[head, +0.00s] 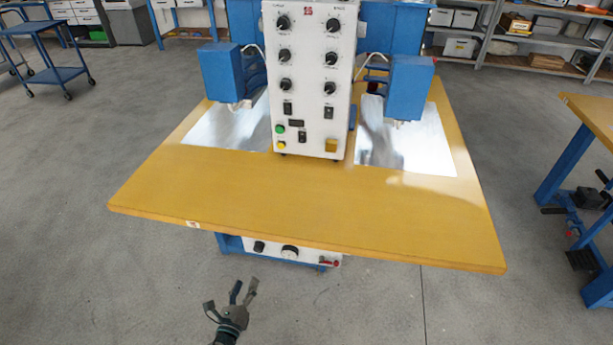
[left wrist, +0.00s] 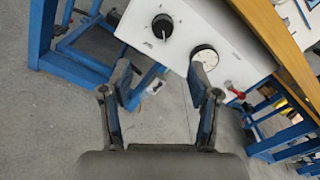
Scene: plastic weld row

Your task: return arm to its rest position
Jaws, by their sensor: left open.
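My left gripper (head: 235,295) is low in the head view, in front of the welding table's near edge and over the grey floor. Its fingers are spread apart and nothing is between them. In the left wrist view the two fingers of my left gripper (left wrist: 160,85) stand open. Beyond them is the white lower panel (left wrist: 175,30) with a black knob (left wrist: 162,26) and a round dial (left wrist: 205,58). The fingers look clear of the panel, though the exact gap cannot be told. My right gripper is not in view.
The yellow welding table (head: 300,205) has two shiny metal plates (head: 405,140) and a white control panel (head: 305,80) between blue weld heads (head: 410,85). The lower panel (head: 290,250) sits under its front edge. Another table (head: 595,115) stands at right. A blue cart (head: 45,50) is at far left.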

